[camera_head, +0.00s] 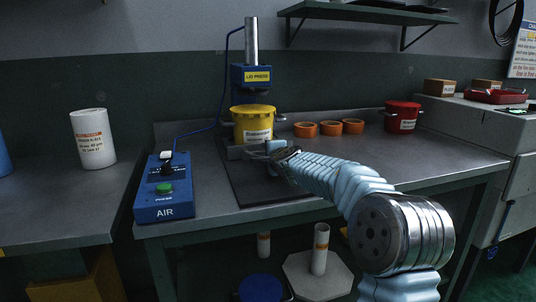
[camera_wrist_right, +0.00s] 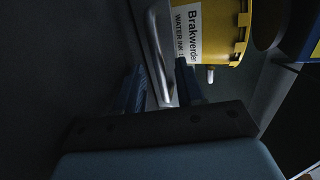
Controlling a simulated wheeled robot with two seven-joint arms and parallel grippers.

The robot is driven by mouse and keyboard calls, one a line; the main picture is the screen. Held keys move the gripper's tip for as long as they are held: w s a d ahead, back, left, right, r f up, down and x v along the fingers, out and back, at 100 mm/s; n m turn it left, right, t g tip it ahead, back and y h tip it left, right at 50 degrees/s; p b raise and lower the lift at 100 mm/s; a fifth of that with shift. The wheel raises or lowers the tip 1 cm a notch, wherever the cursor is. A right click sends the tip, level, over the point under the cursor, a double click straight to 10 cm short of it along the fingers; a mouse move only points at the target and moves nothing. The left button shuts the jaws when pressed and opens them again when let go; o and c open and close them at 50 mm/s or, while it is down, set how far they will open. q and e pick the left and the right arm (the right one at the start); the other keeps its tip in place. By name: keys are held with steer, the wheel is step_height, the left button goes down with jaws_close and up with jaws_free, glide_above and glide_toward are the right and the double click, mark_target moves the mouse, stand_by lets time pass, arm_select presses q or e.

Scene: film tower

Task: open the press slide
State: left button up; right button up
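The lid press (camera_head: 257,75) stands at the back of the grey bench, with a blue head on a steel column. A yellow bucket (camera_head: 253,123) with a white label sits under the head; it also shows in the right wrist view (camera_wrist_right: 222,30). A pale grey bar (camera_wrist_right: 157,55), seemingly the slide's handle, runs in front of the bucket. My right gripper (camera_head: 272,148) is at the front of the press. In the right wrist view its fingers (camera_wrist_right: 162,82) are apart, with the bar between them. Contact is not clear. My left gripper is not in view.
A blue AIR box (camera_head: 165,190) with a green button stands left of the dark mat (camera_head: 262,188). Orange rings (camera_head: 329,128) and a red bucket (camera_head: 402,117) stand to the right. A white container (camera_head: 92,138) is on the left table. The bench's front right is clear beneath my arm.

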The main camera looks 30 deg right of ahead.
jaws_close()
steer(key=shift+s, duration=0.1)
